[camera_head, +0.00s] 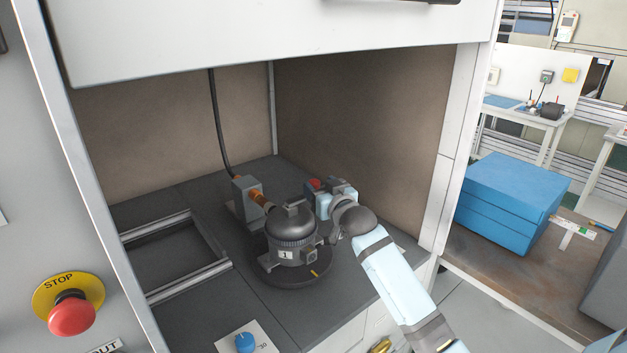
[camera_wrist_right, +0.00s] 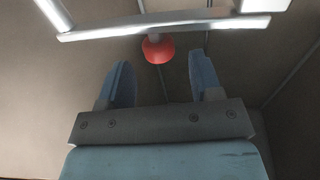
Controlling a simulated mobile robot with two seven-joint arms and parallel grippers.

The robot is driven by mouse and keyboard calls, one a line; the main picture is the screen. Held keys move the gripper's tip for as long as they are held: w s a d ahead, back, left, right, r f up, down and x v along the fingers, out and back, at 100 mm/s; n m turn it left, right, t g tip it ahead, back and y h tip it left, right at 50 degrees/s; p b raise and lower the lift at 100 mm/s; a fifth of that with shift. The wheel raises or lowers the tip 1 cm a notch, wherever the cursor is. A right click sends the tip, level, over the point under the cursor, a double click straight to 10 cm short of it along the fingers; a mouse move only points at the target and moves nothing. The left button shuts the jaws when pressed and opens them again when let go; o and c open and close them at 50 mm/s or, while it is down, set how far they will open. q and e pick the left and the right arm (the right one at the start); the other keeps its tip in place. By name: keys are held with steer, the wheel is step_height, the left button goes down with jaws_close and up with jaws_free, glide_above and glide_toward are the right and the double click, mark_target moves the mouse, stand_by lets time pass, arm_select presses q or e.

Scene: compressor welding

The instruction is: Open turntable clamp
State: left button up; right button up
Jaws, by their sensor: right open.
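A dark compressor (camera_head: 290,232) marked "1" stands upright on the round dark turntable (camera_head: 290,276) in the booth. Behind it to the right is the clamp, with a red knob (camera_head: 315,183) showing. My right arm reaches in from the lower right, and my right gripper (camera_head: 323,203) is beside the compressor, close to the red knob. In the right wrist view, my right gripper (camera_wrist_right: 160,68) is open and empty. The red knob, which also shows there (camera_wrist_right: 158,48), lies ahead between the fingertips, below a bright metal bar. Contact cannot be made out. My left gripper is out of view.
A grey block with an orange-tipped fitting (camera_head: 247,200) and a cable stands left of the compressor. A metal frame (camera_head: 190,284) lies at the left. A blue box (camera_head: 512,200) sits outside, right.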

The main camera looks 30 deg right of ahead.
mark_target(317, 184)
steer(key=shift+w+d, duration=0.2)
steer(key=shift+w, duration=1.65)
jaws_close()
steer(key=shift+s, duration=0.1)
